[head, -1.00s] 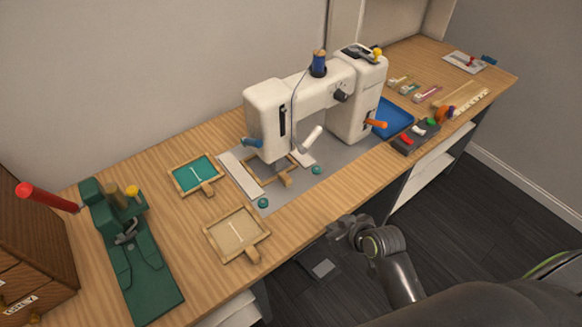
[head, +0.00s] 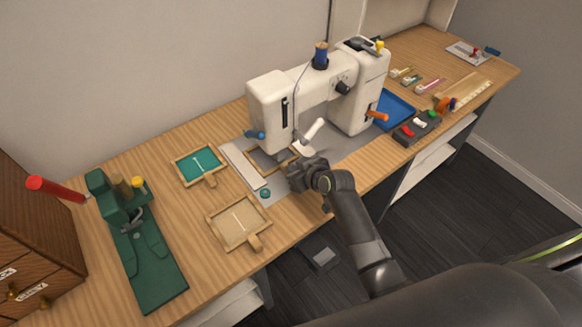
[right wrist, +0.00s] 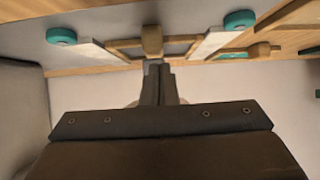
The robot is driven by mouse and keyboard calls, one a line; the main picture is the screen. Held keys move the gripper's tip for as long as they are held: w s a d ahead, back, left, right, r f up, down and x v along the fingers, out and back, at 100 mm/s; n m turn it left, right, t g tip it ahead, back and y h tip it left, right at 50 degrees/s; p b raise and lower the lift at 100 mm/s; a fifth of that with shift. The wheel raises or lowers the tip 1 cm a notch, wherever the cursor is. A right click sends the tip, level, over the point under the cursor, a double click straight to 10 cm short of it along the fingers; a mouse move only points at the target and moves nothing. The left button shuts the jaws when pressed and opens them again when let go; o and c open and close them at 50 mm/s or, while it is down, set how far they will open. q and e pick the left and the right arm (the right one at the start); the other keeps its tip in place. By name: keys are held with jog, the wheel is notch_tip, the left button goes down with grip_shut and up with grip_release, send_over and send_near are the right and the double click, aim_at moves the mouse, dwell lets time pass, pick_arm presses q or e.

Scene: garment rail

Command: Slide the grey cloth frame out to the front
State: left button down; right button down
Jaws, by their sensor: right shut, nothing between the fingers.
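The grey cloth frame (head: 269,161), a wooden frame with a short handle, lies flat under the head of the white sewing machine (head: 310,95). It sits between two white rails (head: 244,165). My right gripper (head: 293,174) is in front of the frame and hides its handle in the head view. In the right wrist view the shut, empty fingers (right wrist: 156,82) point at the frame's handle (right wrist: 152,41). I cannot tell whether they touch it. My left gripper is not in view.
A teal cloth frame (head: 200,164) and a beige cloth frame (head: 238,221) lie left of the machine. A green press (head: 140,250) stands farther left. A teal knob (head: 265,193) is near the left rail. A blue tray (head: 397,110) lies on the right.

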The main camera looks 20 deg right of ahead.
jog(key=shift+w+a, duration=0.25)
jog(key=shift+w, duration=0.4)
jog(key=shift+f+p, duration=0.25)
jog(key=shift+p, duration=0.05)
jog(key=shift+s+f+b, duration=0.1)
jog(key=shift+f+b, duration=0.2)
jog(key=shift+f, duration=0.25)
jog(key=shift+s, duration=0.1)
